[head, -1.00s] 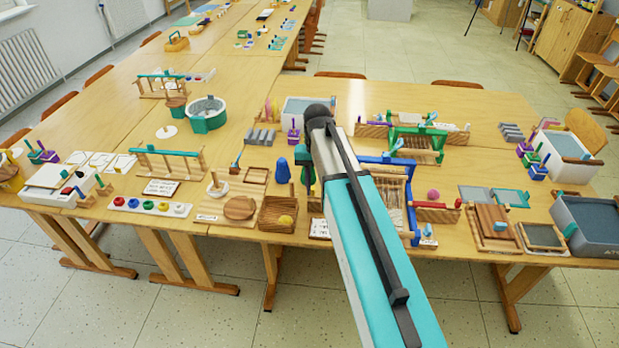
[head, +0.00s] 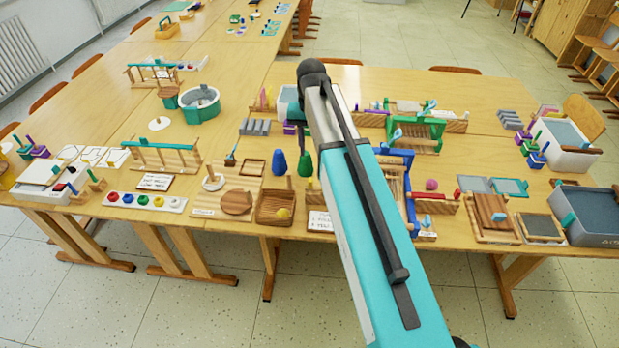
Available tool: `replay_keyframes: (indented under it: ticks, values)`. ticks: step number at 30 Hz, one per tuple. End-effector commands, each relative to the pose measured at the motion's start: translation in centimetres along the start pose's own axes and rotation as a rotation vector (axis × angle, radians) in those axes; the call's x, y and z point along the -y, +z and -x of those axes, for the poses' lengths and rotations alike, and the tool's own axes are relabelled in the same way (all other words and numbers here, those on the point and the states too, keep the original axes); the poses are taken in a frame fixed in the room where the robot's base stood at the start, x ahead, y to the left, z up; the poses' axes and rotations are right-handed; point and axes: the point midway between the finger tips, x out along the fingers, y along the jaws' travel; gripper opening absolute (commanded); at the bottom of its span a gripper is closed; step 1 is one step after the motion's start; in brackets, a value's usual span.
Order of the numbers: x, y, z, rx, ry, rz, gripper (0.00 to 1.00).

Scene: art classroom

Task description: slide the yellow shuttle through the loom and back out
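A loom-like wooden frame with blue sides (head: 411,205) stands near the front edge of the right table, its left part hidden behind my arm. A similar frame with green bars (head: 418,130) stands behind it. I cannot tell for sure which one is the loom. I cannot make out a yellow shuttle; it may be hidden behind my arm or too small to tell. My teal and white arm crosses the middle of the head view. My gripper is not in view.
A grey bin (head: 605,225) stands at the right end. Bare tabletop lies toward the back right.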

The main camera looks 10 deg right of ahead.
Motion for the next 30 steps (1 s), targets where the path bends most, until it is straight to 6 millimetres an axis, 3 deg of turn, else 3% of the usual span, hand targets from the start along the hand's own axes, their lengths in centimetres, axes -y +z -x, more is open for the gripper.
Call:
replay_keyframes:
  ticks: [30]
  values:
    - [0.2, 0.1, -9.0, 0.001, 0.0, 0.003, 0.31]
